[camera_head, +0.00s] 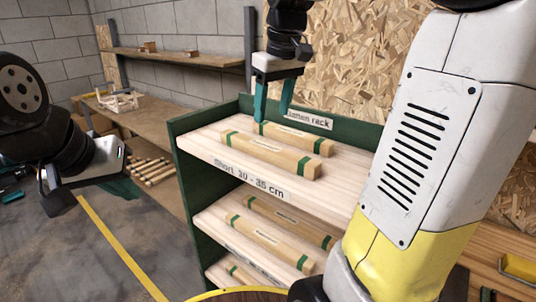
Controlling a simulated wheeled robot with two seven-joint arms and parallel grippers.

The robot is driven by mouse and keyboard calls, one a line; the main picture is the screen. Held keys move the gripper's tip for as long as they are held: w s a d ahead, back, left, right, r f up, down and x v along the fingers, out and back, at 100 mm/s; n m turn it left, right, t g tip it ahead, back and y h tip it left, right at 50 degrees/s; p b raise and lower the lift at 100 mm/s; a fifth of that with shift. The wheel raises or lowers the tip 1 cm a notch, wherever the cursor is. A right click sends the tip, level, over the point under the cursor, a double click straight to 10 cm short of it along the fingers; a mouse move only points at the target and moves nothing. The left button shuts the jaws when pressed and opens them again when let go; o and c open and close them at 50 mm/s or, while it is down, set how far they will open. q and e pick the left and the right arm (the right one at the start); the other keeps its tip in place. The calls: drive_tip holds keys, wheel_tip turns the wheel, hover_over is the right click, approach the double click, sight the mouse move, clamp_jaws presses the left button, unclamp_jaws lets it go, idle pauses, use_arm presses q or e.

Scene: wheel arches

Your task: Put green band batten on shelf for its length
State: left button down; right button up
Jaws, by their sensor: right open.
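A green rack (181,170) with pale shelves stands in the middle. My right gripper (272,118) points down over the top shelf at the back batten's left part. Its teal fingers are apart; whether they touch wood I cannot tell. More green-banded battens lie on the middle shelf (272,241) and lower shelf (236,271). My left gripper (100,164) hangs at the left, away from the rack; its fingers are unclear.
A wooden bench (150,122) with a pale wooden frame (118,102) stands behind left, under a wall shelf (175,58). Loose sticks (152,170) lie below it. My white and yellow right arm hides the rack's right side. Floor with a yellow line (120,249) is clear at left.

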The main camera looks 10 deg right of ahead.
drive_tip(key=s+a+f+m+t, duration=0.1)
drive_tip(key=s+f+m+t, duration=0.1)
drive_tip(key=s, duration=0.5)
drive_tip(key=s+f+m+t+y, duration=0.1)
drive_tip(key=s+f+m, duration=0.1)
drive_tip(key=s+f, duration=0.3)
drive_tip(key=s, duration=0.3)
drive_tip(key=shift+a+f+m+t, duration=0.15)
drive_tip(key=shift+a+m+t, duration=0.15)
drive_tip(key=shift+a+t, duration=0.1)
